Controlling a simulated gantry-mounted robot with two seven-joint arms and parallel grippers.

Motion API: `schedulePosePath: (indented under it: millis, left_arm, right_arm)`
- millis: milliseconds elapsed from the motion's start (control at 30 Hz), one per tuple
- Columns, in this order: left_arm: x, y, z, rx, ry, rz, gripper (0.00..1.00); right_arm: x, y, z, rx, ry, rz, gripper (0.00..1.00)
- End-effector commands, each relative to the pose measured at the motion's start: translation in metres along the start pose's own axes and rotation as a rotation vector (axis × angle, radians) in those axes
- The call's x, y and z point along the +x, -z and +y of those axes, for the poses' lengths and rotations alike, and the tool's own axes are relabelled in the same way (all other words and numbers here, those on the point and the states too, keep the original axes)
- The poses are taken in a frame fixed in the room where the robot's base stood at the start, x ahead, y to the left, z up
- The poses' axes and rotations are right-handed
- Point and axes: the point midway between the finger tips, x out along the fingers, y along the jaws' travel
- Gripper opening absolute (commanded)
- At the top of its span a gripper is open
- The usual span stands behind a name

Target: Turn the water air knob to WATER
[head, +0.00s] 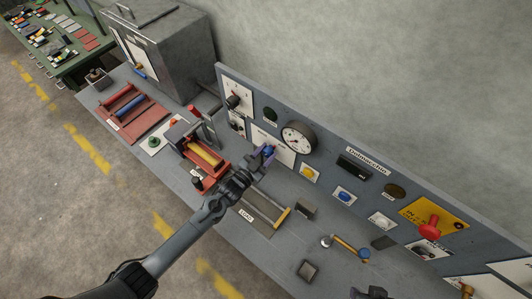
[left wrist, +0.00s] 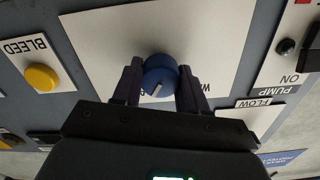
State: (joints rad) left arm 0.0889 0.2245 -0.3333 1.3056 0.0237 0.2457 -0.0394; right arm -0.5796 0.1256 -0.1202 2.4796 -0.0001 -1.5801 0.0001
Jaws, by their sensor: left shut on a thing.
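The water air knob is a round blue knob (left wrist: 160,75) on a white plate (left wrist: 100,40) in the left wrist view. It carries a short light mark pointing toward the lower left of that view. In the head view the knob (head: 268,152) shows small at the tip of my left gripper (head: 264,155). My left gripper (left wrist: 160,85) is shut on the knob, one dark finger on each side. The plate's lettering is mostly hidden behind the right finger. A dark shape (head: 371,293) at the head view's bottom edge may be part of my right gripper; its fingers cannot be made out.
A yellow BLEED button (left wrist: 42,78) is left of the knob in the wrist view, and a PUMP switch (left wrist: 286,47) is right. In the head view a round gauge (head: 298,138) sits near the knob. A red tray with a yellow roll (head: 205,153) stands left of my arm.

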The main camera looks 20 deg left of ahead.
Motion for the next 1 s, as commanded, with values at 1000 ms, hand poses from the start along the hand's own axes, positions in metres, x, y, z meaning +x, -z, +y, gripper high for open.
schedulePosePath:
  millis: [1000]
  left_arm:
    - [0.0013,0.0037,-0.0035,-0.882,-0.001,0.01,0.12]
  right_arm:
    - [-0.0098,0.0036,-0.0017,0.009,0.007,0.001,0.43]
